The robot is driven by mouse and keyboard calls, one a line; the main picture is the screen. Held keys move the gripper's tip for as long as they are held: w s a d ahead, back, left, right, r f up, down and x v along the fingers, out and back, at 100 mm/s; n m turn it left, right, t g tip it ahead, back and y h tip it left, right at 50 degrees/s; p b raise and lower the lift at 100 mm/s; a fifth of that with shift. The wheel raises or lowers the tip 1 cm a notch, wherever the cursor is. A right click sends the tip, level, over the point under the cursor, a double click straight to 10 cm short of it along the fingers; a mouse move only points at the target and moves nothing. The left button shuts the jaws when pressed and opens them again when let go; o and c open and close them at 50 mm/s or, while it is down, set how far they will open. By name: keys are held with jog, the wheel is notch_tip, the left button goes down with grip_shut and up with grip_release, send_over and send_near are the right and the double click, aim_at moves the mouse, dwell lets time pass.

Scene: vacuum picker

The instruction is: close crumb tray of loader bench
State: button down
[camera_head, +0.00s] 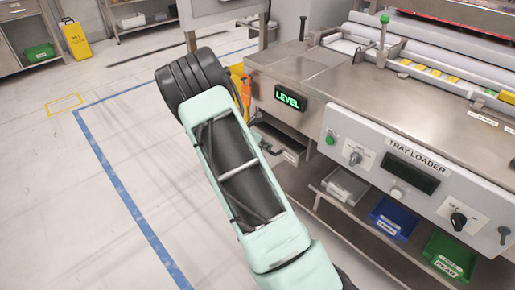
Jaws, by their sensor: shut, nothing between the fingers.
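The loader bench (318,88) stands at the right, with a green-lit LEVEL display on its left end. Below that display, a shallow metal tray (290,155) shows at the bench's lower left end; it looks like the crumb tray. My arm covers part of this area, so I cannot tell how far the tray stands out. My gripper (271,149) shows only as a small dark shape beside the arm, close to the tray front. It is shut and empty. I cannot tell whether it touches the tray.
A grey bin (345,186), a blue bin (393,218) and a green bin (449,257) sit on the shelf under the bench. The TRAY LOADER panel (400,178) has knobs and buttons. A yellow floor sign (75,40) stands far left. The floor at left is clear.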

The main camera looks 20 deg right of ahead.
jog(key=shift+w+d, duration=0.2)
jog(key=shift+d, duration=0.4)
jog(key=shift+w+d, duration=0.15)
jog(key=shift+d, duration=0.4)
jog(key=shift+d+r, duration=0.1)
jog(key=shift+d, duration=0.1)
jog(key=d, duration=0.1)
jog(key=w+d+p, duration=0.1)
jog(key=d, duration=0.2)
jog(key=shift+w+d+p, duration=0.25)
jog(key=shift+w+p, duration=0.15)
